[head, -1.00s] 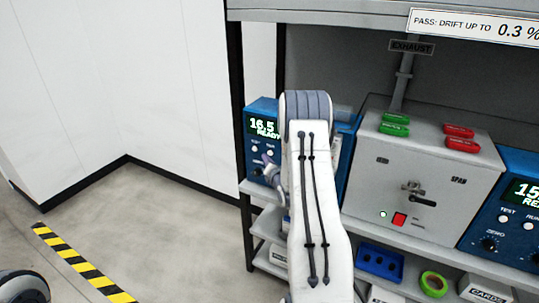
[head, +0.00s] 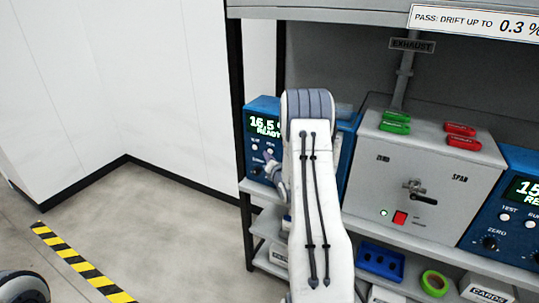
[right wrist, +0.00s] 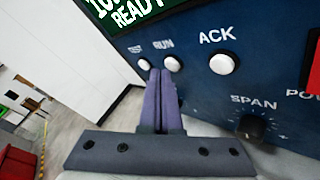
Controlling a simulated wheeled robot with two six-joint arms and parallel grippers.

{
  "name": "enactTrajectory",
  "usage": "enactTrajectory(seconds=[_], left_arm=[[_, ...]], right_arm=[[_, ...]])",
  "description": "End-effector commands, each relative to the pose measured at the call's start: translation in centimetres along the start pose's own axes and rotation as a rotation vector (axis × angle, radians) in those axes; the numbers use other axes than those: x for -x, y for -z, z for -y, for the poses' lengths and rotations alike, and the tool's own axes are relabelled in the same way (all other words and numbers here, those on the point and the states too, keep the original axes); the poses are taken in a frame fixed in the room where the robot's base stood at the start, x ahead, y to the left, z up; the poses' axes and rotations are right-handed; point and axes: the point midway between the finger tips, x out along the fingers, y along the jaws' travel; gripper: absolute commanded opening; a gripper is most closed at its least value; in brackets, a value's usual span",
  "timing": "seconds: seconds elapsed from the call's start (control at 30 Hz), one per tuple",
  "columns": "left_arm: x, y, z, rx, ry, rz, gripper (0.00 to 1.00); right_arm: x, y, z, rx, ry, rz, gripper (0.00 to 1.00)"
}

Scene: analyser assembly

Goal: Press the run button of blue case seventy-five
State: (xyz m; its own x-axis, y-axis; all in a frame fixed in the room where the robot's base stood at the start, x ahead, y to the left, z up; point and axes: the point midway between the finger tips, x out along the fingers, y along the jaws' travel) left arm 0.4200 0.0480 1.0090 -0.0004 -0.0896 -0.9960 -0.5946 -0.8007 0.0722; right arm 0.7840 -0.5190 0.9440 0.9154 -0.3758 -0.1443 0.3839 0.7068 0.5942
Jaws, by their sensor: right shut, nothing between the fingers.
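My right gripper (right wrist: 160,73) is shut and empty. Its purple fingertips overlap the gap just left of and below RUN; I cannot tell whether they touch. In the head view my right gripper (head: 270,164) is at the case's front panel.
A SPAN knob (right wrist: 251,128) sits below ACK. To the right stand a grey box (head: 440,175) with a lever and red switch, and another blue case (head: 515,165). The lower shelf holds a blue tray (head: 380,262) and green tape (head: 434,283). The floor at left is open.

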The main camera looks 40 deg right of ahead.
Motion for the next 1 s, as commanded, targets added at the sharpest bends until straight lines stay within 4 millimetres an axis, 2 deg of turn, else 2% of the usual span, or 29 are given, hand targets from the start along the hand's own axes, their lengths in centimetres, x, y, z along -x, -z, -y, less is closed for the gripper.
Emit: enactTrajectory(seconds=[1.0], left_arm=[[-0.63, -0.03, 0.05, 0.000, 0.000, 0.000, 0.50]], right_arm=[[-0.57, -0.42, 0.36, 0.001, -0.002, 0.000, 0.00]])
